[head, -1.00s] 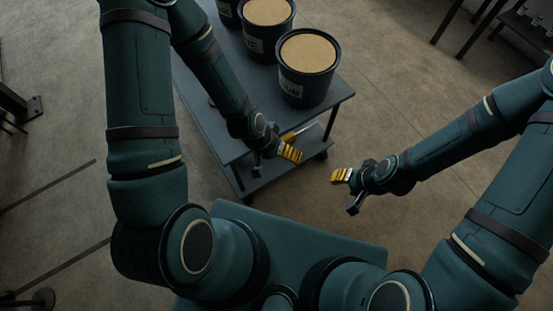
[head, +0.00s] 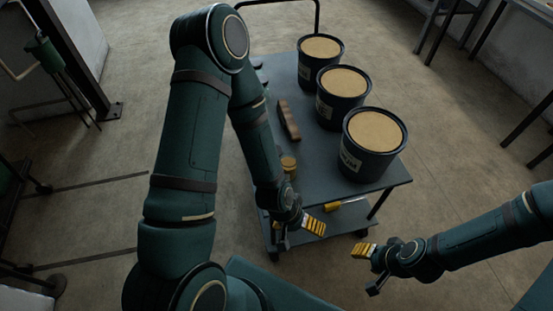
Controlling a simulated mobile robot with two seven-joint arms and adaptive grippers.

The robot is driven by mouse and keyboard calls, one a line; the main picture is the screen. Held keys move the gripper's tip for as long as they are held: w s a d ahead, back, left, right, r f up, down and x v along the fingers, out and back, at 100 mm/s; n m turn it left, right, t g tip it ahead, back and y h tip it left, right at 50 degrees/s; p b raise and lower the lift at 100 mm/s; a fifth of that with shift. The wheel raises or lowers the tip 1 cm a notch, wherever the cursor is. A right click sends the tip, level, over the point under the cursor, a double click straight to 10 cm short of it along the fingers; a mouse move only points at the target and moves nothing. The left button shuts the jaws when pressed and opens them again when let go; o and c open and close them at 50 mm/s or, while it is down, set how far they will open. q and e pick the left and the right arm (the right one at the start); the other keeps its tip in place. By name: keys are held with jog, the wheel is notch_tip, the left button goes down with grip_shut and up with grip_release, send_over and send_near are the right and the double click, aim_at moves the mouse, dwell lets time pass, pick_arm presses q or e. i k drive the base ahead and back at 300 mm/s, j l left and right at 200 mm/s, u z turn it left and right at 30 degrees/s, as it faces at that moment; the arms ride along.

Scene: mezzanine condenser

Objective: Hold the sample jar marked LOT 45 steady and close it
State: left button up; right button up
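A small jar-like container (head: 289,162) with an amber-yellow top stands on the grey cart top (head: 325,172), partly hidden behind my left forearm. Its marking cannot be read, and I cannot tell whether it is open or closed. No LOT 45 label is legible. My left gripper (head: 303,238) is open and appears empty, in front of the cart's near edge and below the small container in the picture. My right gripper (head: 362,270) is open and empty over the floor, right of the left gripper and apart from the cart.
Three dark labelled tubs (head: 372,146) with tan tops line the cart's right side. A brown block (head: 289,119) lies left of them. A yellow-handled item (head: 340,205) is on the lower shelf. Clear floor (head: 450,150) lies right of the cart.

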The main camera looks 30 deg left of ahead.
aim_at(289, 161)
jog(key=u, duration=0.75)
